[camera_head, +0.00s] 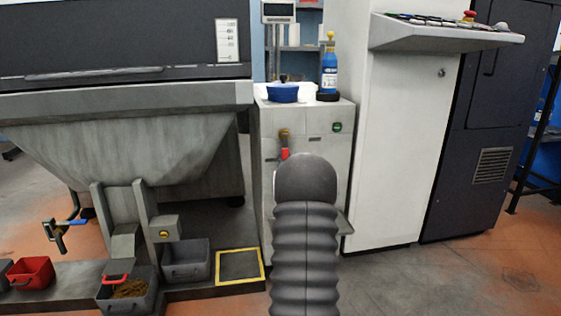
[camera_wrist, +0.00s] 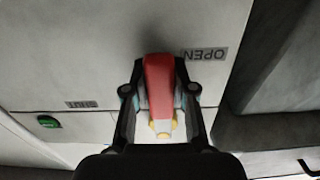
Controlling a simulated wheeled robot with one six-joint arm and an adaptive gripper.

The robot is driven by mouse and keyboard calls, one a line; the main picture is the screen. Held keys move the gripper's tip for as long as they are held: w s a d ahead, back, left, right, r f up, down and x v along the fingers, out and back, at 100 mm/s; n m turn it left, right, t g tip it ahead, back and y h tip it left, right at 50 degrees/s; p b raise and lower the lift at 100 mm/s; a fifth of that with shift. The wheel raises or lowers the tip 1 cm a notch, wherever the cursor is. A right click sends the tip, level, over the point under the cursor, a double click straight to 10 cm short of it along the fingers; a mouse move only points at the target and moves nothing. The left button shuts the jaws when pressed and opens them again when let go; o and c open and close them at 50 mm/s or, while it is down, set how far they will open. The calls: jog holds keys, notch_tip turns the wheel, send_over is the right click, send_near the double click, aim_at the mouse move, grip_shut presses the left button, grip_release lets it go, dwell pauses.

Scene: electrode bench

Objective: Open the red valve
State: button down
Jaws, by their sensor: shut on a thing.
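The red valve's handle (camera_head: 285,153) shows in the head view below its brass body on the front of a pale cabinet. The rest of it is hidden by my arm. In the wrist view the red handle (camera_wrist: 158,78) lies between the two fingers of my gripper (camera_wrist: 159,92), which is shut on it. The handle points up in that view, with the brass-coloured part at its lower end. An upside-down OPEN label (camera_wrist: 204,54) is just right of the handle's upper end. An upside-down SHUT label (camera_wrist: 84,104) lies to the left. My fingertips are hidden in the head view.
A green button (camera_head: 337,127) is on the same cabinet. A blue bottle (camera_head: 328,72) and blue pot (camera_head: 283,93) stand on top. A grey bin (camera_head: 185,262) and red bin (camera_head: 31,272) sit low. The right-hand floor is clear.

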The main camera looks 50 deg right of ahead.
jog(key=shift+s+f, duration=0.1)
jog(key=shift+f, duration=0.15)
jog(key=c, duration=0.9)
grip_release()
jog(key=shift+r, duration=0.1)
jog(key=shift+a, duration=0.1)
jog(key=shift+r, duration=0.1)
jog(key=v, duration=1.2)
